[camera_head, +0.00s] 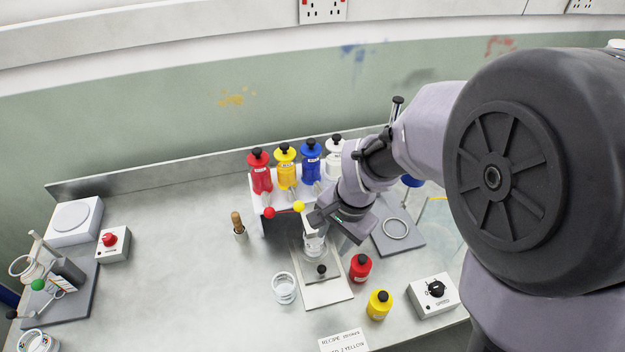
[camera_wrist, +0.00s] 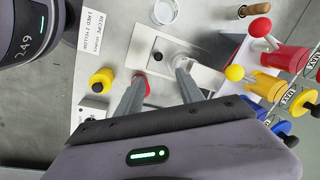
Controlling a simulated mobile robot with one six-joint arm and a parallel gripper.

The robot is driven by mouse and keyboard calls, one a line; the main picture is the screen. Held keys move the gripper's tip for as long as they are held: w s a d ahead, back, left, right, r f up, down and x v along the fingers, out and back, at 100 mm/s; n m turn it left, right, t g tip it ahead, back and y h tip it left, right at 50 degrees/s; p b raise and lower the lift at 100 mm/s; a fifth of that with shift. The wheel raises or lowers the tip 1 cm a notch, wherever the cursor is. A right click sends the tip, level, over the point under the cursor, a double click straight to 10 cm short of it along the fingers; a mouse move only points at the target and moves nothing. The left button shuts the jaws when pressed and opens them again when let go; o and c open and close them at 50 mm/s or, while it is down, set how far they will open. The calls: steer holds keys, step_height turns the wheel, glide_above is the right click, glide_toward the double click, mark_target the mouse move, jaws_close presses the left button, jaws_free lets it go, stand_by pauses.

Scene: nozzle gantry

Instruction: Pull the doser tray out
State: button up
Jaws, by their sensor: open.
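The doser tray (camera_head: 327,292) is a pale flat plate that sticks out from under the front of the white dosing stand (camera_head: 257,209). A black knob (camera_head: 321,269) stands on it; the knob also shows in the wrist view (camera_wrist: 157,57). A clear glass vessel (camera_head: 314,246) is at the tray's rear, partly hidden by my gripper. My gripper (camera_wrist: 160,68) is open and empty, pointing down over the tray.
Red, yellow, blue and white bottles with black caps hang on the stand. A glass dish (camera_head: 284,288) stands left of the tray. A red jar (camera_head: 360,268) and yellow jar (camera_head: 379,305) stand close on its right. A recipe card (camera_head: 343,341) lies in front.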

mark_target(323, 267)
steer(key=f+b, duration=0.2)
steer(key=f, duration=0.3)
steer(key=w+a+f+b, duration=0.1)
steer(key=f+b, duration=0.1)
steer(key=f, duration=0.4)
steer(key=w+a+f+b, duration=0.1)
steer(key=f+b, duration=0.1)
steer(key=f, duration=0.3)
steer(key=shift+f, duration=0.2)
jaws_close()
stand_by(0.5)
